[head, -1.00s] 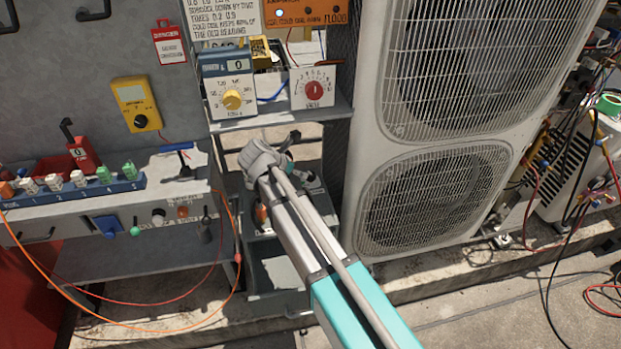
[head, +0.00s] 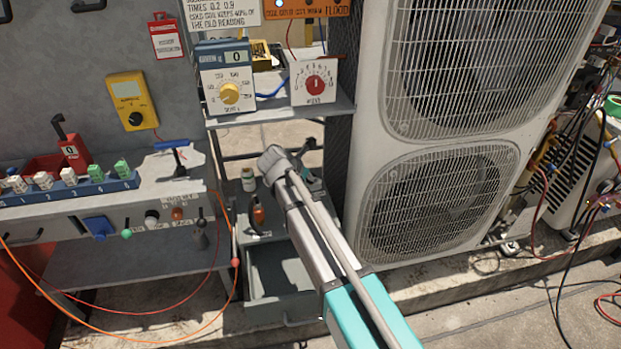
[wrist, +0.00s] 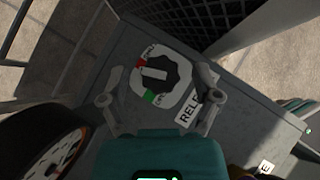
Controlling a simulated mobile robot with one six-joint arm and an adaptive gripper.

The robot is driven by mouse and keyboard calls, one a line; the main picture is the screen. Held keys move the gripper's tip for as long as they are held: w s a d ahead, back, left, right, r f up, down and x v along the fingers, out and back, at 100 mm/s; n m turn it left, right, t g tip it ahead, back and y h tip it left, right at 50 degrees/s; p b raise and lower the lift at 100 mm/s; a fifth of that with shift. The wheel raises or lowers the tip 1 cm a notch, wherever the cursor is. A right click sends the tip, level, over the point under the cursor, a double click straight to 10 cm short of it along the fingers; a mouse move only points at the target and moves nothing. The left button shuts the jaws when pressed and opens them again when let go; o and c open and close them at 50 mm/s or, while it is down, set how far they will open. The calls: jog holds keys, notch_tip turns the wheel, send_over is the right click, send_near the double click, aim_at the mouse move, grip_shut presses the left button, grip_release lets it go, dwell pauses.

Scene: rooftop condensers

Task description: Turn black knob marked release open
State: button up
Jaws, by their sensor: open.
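In the wrist view, a black knob (wrist: 157,75) with a pale bar across it sits on a white round plate (wrist: 178,101). The plate has a red mark at upper left and a green mark at lower left. A white label (wrist: 189,112) starting "RELE" is partly covered by the right finger. My gripper (wrist: 156,90) is open, its fingers apart on either side of the knob; contact cannot be told. In the head view my arm hides the knob.
An orange-marked wheel-like object (wrist: 62,155) lies at lower left in the wrist view. In the head view, a large condenser unit (head: 358,170) stands right of my arm. A shelf (head: 275,113) with dial boxes is above, and an open drawer (head: 283,312) is below.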

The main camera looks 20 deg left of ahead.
grip_shut()
dwell(0.4)
jog(key=shift+d+n+y, duration=0.1)
jog(key=shift+n+y, duration=0.2)
jog(key=shift+n, duration=0.1)
jog(key=n+y, duration=0.2)
jog(key=n, duration=0.1)
jog(key=shift+s+d+t, duration=0.15)
jog(key=shift+t, duration=0.25)
jog(key=n+y, duration=0.4)
jog(key=shift+n, duration=0.4)
jog(key=shift+g, duration=0.3)
grip_release()
